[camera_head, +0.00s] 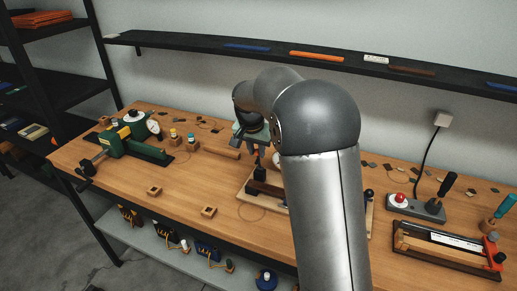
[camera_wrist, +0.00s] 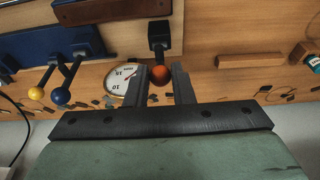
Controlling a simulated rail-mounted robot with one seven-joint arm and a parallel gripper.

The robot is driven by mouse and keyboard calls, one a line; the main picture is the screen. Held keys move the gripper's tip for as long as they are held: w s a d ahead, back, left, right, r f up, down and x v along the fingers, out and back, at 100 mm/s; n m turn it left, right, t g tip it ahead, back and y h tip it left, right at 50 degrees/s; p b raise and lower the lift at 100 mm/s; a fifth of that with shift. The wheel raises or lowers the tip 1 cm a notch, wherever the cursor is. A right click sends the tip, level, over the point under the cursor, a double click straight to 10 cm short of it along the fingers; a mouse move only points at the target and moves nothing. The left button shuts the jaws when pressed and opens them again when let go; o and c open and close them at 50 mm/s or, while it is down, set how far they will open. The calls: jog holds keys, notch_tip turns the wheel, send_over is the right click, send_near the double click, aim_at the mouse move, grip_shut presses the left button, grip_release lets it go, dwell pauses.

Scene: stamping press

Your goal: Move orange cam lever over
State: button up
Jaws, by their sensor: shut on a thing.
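The orange cam lever's ball knob (camera_wrist: 159,75) is between the two fingers of my gripper (camera_wrist: 160,78) in the wrist view. Its stem runs to a black block (camera_wrist: 159,36) on the wooden base. The fingers are shut on the orange knob. Two other levers stand to the left, with a yellow knob (camera_wrist: 36,93) and a blue knob (camera_wrist: 60,95). In the head view my gripper is low over the fixture on the wooden base (camera_head: 246,190), and my arm hides most of the levers.
A round dial gauge (camera_wrist: 121,78) is close beside the left finger. The bench's front left is mostly clear.

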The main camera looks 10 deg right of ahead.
jog(key=shift+s+a+f, duration=0.2)
jog(key=shift+s+a+f+b, duration=0.25)
jog(key=shift+s+a+b, duration=0.1)
jog(key=shift+s+b, duration=0.1)
jog(key=shift+s+a+f+b, duration=0.2)
jog(key=shift+s+a+b, duration=0.1)
jog(key=shift+s+b, duration=0.15)
jog(key=shift+s+a+f+b, duration=0.25)
jog(key=shift+s+f+b, duration=0.2)
jog(key=shift+b, duration=0.2)
jog(key=shift+s+a+f+b, duration=0.3)
jog(key=shift+s+b, duration=0.05)
